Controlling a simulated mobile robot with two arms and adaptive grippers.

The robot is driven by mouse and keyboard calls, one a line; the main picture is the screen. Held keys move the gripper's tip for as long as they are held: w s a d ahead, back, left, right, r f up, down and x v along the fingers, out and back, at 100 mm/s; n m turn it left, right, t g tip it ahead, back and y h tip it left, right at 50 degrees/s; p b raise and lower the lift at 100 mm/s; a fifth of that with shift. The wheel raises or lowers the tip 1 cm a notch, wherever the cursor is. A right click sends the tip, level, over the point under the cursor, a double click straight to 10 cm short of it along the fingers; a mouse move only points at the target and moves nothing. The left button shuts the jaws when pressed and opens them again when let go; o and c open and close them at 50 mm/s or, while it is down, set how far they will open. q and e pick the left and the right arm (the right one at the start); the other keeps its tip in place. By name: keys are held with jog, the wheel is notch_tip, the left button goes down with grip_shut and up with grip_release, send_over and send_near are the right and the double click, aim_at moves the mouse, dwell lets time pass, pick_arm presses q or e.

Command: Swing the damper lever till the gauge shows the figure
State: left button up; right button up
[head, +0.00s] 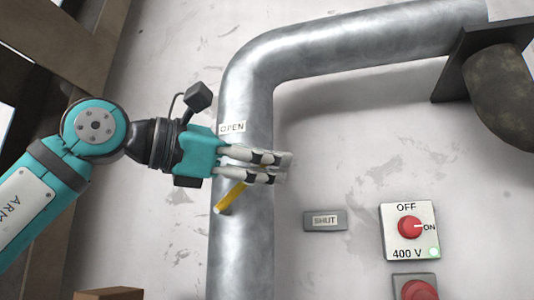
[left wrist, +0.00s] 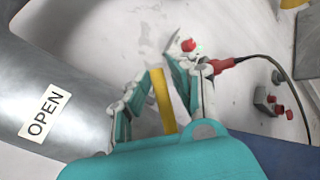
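The yellow damper lever (head: 230,197) sticks out from the front of a grey metal pipe (head: 240,255). An OPEN label (head: 232,127) is on the pipe above it, and a SHUT plate (head: 325,221) is on the wall to the right. My left gripper (head: 278,166) reaches across the pipe from the left, its fingers close together around the lever and hiding its outer part. In the left wrist view the lever (left wrist: 163,100) stands between the two fingers, which close in on it. No gauge is visible. My right gripper is out of view.
Right of the pipe, a 400 V switch box (head: 409,230) with a red knob pointing to ON is on the wall. Another red-knobbed box (head: 416,286) is below. A dark flange (head: 455,60) joins the pipe at upper right.

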pick_arm(q)
grip_shut()
dwell(0.4)
jog(key=shift+a+r, duration=0.15)
grip_release()
jog(key=v, duration=1.2)
jog(key=shift+f, duration=0.2)
